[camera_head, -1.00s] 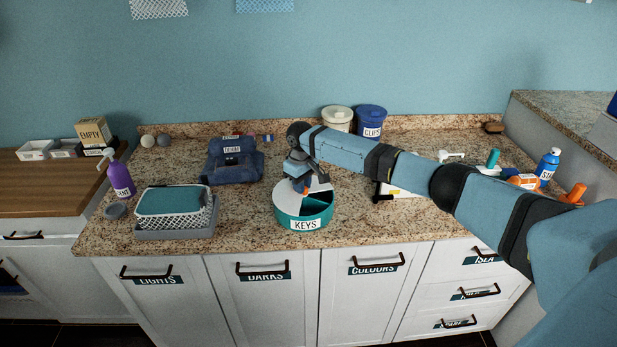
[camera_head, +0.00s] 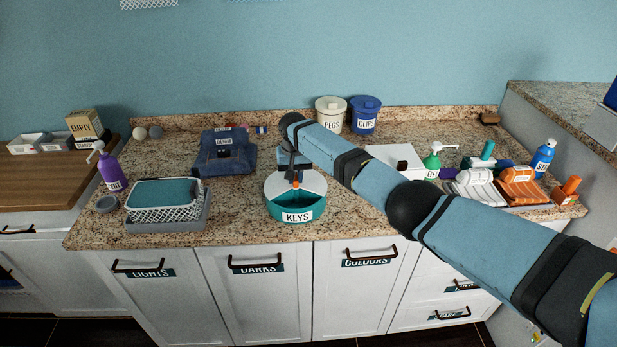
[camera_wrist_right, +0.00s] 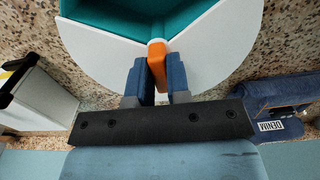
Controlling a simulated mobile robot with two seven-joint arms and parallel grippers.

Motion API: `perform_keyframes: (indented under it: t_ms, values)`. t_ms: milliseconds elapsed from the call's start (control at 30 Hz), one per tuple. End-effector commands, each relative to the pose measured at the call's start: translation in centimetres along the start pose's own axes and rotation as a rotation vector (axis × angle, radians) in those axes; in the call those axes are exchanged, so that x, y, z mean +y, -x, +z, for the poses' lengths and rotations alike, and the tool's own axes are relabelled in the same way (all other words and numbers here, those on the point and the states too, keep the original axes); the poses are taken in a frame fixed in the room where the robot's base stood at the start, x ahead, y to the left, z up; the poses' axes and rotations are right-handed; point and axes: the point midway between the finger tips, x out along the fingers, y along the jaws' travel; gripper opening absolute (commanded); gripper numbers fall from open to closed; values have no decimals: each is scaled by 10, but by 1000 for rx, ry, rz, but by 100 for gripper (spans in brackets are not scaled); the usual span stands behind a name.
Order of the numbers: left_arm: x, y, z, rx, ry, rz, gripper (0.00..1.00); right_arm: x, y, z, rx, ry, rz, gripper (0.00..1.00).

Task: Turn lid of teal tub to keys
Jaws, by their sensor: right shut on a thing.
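The round teal tub (camera_head: 313,212) stands near the counter's front edge with its KEYS label (camera_head: 297,217) facing forward. Its white lid (camera_head: 312,181) has a wedge-shaped opening, which faces the front, above the KEYS label; the teal inside shows through it. In the right wrist view the lid (camera_wrist_right: 215,55) fills the top, with the teal opening (camera_wrist_right: 160,14) beyond the knob. My right gripper (camera_head: 295,182) is over the lid from behind, its blue fingers (camera_wrist_right: 157,78) shut on the orange knob (camera_wrist_right: 157,54). My left gripper is out of view.
A denim garment (camera_head: 226,160) lies behind left of the tub, a mesh basket (camera_head: 165,200) left. PEGS (camera_head: 331,106) and CLIPS (camera_head: 365,110) canisters stand behind. My right arm spans the right side, near a white box (camera_head: 400,158) and several bottles.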

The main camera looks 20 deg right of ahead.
Motion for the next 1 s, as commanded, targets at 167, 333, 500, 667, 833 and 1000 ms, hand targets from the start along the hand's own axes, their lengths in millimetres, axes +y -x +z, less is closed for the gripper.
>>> perform_keyframes:
  t_ms: [167, 333, 500, 667, 833, 1000]
  values:
    - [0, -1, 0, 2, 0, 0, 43, -8, 1, -1, 2, -18, -1, 0]
    - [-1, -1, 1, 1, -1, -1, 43, -9, 1, -1, 3, -22, -1, 0]
    - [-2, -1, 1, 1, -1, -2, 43, -9, 2, -1, 4, -22, -1, 0]
    - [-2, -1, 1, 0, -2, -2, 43, -9, 2, -1, 4, -22, -1, 38]
    - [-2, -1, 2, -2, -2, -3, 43, -9, 1, -1, 3, -21, -1, 43]
    - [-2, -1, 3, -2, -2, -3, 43, -9, 2, -1, 2, -21, -1, 43]
